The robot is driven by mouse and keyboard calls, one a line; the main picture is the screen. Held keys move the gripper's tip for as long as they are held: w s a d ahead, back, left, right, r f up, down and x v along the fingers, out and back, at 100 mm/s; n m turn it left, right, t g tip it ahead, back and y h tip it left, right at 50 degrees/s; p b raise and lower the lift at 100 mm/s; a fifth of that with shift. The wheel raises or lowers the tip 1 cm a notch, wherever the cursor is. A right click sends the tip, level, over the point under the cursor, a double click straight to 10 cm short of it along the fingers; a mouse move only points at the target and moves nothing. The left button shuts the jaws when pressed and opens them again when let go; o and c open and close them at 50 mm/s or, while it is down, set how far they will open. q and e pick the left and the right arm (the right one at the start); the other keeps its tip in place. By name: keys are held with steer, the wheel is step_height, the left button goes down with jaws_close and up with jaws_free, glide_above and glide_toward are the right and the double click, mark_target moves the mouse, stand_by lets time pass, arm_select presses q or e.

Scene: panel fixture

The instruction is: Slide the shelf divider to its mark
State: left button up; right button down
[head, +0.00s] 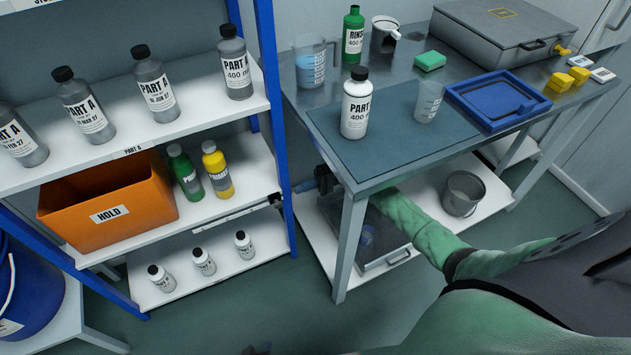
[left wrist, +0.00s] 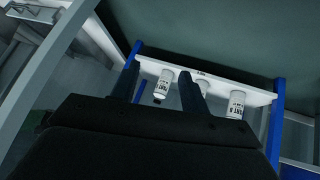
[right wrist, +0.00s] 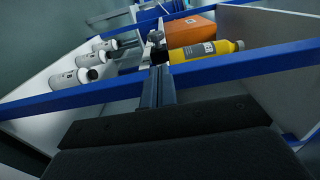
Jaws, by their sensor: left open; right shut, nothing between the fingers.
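A pale rail strip (head: 235,209) runs along the front of the middle shelf, with a small dark fitting (head: 275,198) at its right end. I cannot clearly make out the divider panel. In the right wrist view a small grey piece (right wrist: 156,38) stands just beyond the fingertips, beside the yellow bottle (right wrist: 205,50); contact cannot be told. My right gripper (right wrist: 158,72) is shut and empty at the blue shelf post; in the head view it is partly hidden by the bench leg. My left gripper (left wrist: 160,72) is open and empty, facing the bottom shelf from a distance.
An orange HOLD bin (head: 108,200) and a green bottle (head: 186,172) share the middle shelf with the yellow one. Small white bottles (head: 204,262) stand on the bottom shelf, grey bottles (head: 155,84) on top. The steel bench (head: 375,180) stands close right of the shelf.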

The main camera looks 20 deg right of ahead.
mark_target(290, 193)
steer(key=a, duration=0.4)
steer(key=shift+s+a+p, duration=0.1)
steer(key=shift+a+p, duration=0.2)
steer(key=shift+p, duration=0.05)
arm_select(q)
steer(key=r, duration=0.3)
steer(key=shift+w+g, duration=0.25)
steer(key=shift+g, duration=0.05)
steer(key=shift+f, duration=0.15)
arm_select(e)
steer(key=shift+a, duration=0.1)
